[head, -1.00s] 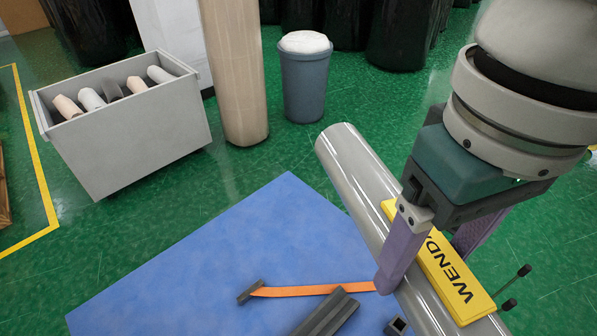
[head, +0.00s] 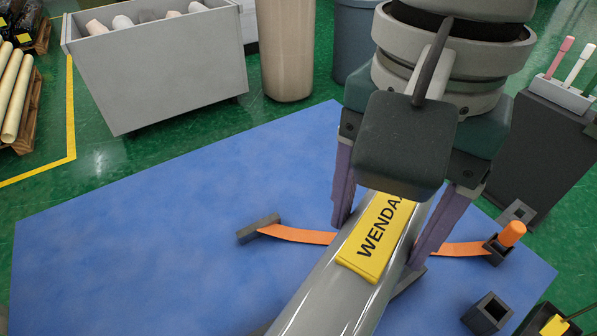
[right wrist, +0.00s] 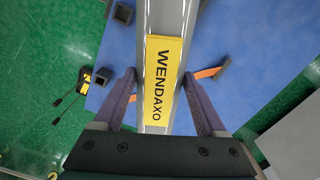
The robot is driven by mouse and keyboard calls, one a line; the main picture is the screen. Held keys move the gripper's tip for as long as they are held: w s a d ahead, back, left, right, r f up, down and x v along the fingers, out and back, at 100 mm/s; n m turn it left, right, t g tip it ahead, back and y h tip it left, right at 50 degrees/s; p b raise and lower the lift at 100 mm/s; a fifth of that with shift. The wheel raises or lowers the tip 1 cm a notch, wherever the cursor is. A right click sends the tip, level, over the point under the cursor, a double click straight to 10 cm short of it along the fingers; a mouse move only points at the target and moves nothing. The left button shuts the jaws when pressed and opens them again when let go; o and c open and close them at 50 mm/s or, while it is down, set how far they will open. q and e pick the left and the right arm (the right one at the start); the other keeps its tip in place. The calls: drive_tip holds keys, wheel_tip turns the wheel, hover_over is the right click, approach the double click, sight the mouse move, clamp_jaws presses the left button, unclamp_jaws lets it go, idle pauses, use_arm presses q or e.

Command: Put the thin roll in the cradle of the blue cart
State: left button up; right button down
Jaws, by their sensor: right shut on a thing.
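The thin roll (head: 318,300) is a shiny grey wrapped tube with a yellow WENDAXO label; it also shows in the right wrist view (right wrist: 160,18). My right gripper (head: 380,236) is shut on the roll, one purple finger on each side at the label; both fingers show in the right wrist view (right wrist: 158,80). The blue cart's deck (head: 130,235) lies below. Dark cradle parts (head: 408,282) show beside and under the roll, mostly hidden by it. I cannot tell whether the roll touches them. An orange strap (head: 298,235) crosses beneath the roll. My left gripper is not in view.
A grey bin (head: 165,75) of short rolls and a tall tan roll (head: 286,50) stand behind the deck. Dark square sockets (head: 488,312) and an orange-topped peg (head: 512,233) sit at the deck's right. A dark cabinet (head: 535,150) stands farther right. The deck's left side is clear.

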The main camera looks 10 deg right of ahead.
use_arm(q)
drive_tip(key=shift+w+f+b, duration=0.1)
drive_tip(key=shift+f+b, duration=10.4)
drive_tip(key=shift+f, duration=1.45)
use_arm(e)
drive_tip(key=shift+w+a+f+m, duration=0.4)
drive_tip(key=shift+f+m, duration=0.35)
drive_tip(key=shift+f, duration=3.45)
drive_tip(key=shift+w+a+f+m, duration=0.35)
drive_tip(key=shift+w+f+m, duration=0.25)
drive_tip(key=shift+f, duration=3.6)
drive_tip(key=shift+w+a+f+m, duration=0.35)
drive_tip(key=shift+f+m, duration=0.5)
drive_tip(key=shift+f, duration=3.35)
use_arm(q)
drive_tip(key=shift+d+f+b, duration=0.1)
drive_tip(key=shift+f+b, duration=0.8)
use_arm(e)
drive_tip(key=shift+f, duration=0.8)
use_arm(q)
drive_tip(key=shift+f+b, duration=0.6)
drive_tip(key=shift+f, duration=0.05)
use_arm(e)
drive_tip(key=shift+f, duration=0.6)
unclamp_jaws()
